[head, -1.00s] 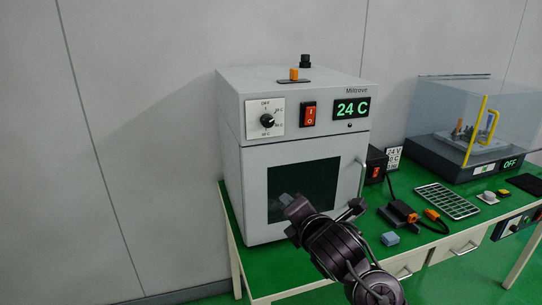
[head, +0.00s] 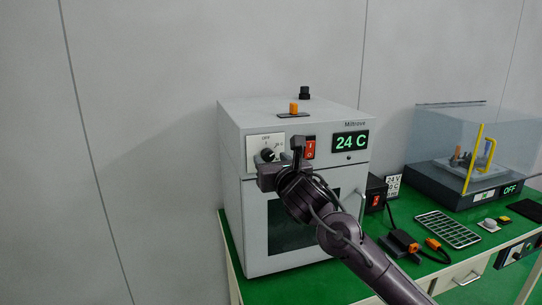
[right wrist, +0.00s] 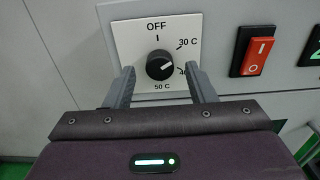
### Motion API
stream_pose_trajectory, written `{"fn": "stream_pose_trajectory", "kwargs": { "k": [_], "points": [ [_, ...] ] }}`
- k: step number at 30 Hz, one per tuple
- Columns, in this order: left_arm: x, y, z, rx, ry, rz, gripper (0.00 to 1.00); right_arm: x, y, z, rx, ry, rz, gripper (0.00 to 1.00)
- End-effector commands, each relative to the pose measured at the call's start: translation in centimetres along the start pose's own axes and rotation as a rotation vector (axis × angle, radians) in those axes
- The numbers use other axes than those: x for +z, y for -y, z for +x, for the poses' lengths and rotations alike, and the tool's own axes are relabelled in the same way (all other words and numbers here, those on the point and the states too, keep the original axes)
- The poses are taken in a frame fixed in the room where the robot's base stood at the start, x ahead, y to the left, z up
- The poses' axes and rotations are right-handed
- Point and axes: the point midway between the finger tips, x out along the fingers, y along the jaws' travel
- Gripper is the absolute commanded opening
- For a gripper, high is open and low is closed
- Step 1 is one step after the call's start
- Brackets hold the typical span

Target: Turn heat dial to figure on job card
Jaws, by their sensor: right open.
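The heat dial (right wrist: 160,65) is a black round knob on a white plate (right wrist: 130,35) marked OFF, 30 C, 40 C and 50 C. Its white mark points to the right, but the exact setting is hard to tell. In the head view the dial (head: 267,154) is partly covered by my right gripper (head: 282,160). In the right wrist view the open jaws (right wrist: 159,80) stand left and right of the knob, just below its middle, with gaps to it. The small white job card (head: 393,187) shows 24 V and a C figure too small to read surely. My left gripper is out of view.
The grey oven's display (head: 350,142) reads 24 C. A red rocker switch (right wrist: 258,50) sits right of the dial. A wire rack (head: 448,229) and clear-covered machine (head: 470,150) stand to the right.

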Motion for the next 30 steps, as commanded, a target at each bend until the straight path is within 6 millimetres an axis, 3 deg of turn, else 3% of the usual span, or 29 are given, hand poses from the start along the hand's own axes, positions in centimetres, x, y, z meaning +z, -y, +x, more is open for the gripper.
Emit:
{"fn": "stream_pose_trajectory", "kwargs": {
  "k": [12, 22, 30],
  "points": [
    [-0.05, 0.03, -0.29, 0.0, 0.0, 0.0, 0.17, -0.06, -0.01, 0.95, 0.0, 0.0, 0.001, 0.5],
    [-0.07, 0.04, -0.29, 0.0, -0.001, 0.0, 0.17, -0.06, 0.01, 0.93, 0.0, 0.0, 0.001, 0.07],
    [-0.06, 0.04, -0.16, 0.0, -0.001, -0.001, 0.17, -0.09, 0.01, 0.93, -0.001, 0.0, 0.025, 0.06]
  ]
}}
